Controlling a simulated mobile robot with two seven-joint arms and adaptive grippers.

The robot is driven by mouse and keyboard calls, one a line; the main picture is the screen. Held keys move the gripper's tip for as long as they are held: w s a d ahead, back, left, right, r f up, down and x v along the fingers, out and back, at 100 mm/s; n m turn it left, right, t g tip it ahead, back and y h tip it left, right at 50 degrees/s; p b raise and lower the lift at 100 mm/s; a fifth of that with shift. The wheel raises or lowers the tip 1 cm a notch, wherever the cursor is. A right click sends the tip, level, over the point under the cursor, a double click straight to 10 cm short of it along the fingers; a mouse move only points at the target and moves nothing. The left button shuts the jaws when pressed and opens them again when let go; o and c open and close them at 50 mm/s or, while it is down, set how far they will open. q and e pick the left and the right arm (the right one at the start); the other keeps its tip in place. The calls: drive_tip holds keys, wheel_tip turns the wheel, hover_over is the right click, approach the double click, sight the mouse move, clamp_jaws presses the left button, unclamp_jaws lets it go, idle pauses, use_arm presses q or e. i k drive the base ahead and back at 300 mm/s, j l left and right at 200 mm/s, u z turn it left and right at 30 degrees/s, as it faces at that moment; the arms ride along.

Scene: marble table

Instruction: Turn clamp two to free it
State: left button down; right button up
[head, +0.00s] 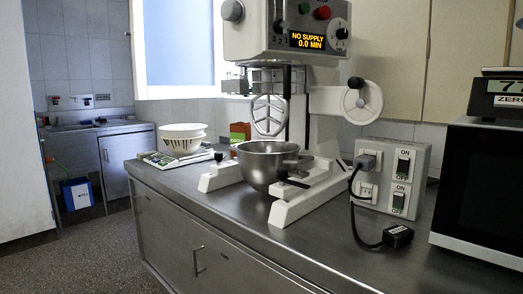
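A white planetary mixer (290,40) stands on the metal counter, its display reading "NO SUPPLY 0.0 MIN". A steel bowl (262,172) sits between the mixer's two white base arms, below a whisk-like beater (268,115). A black clamp handle (292,182) shows at the bowl's right front, by the right base arm. A small black knob (219,156) shows by the left base arm. I cannot tell which of these is clamp two, nor whether either is turned. Neither of my grippers is in view.
A switch box (388,183) stands right of the mixer, with a black plug (398,236) lying on the counter (330,250). A dark appliance (480,190) fills the right. The front right counter is mostly clear.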

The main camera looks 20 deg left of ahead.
sight(219, 157)
drive_tip(key=j+z, duration=0.25)
drive_tip(key=j, duration=0.3)
drive_tip(key=i+j+z, duration=0.1)
drive_tip(key=j+z, duration=0.2)
drive_tip(key=j, duration=0.25)
drive_tip(key=j+z, duration=0.1)
drive_tip(key=j, duration=0.65)
drive_tip(key=k+j, duration=0.1)
drive_tip(key=j, duration=0.65)
drive_tip(key=j+z, duration=0.15)
drive_tip(key=j, duration=0.6)
drive_tip(key=k, duration=0.05)
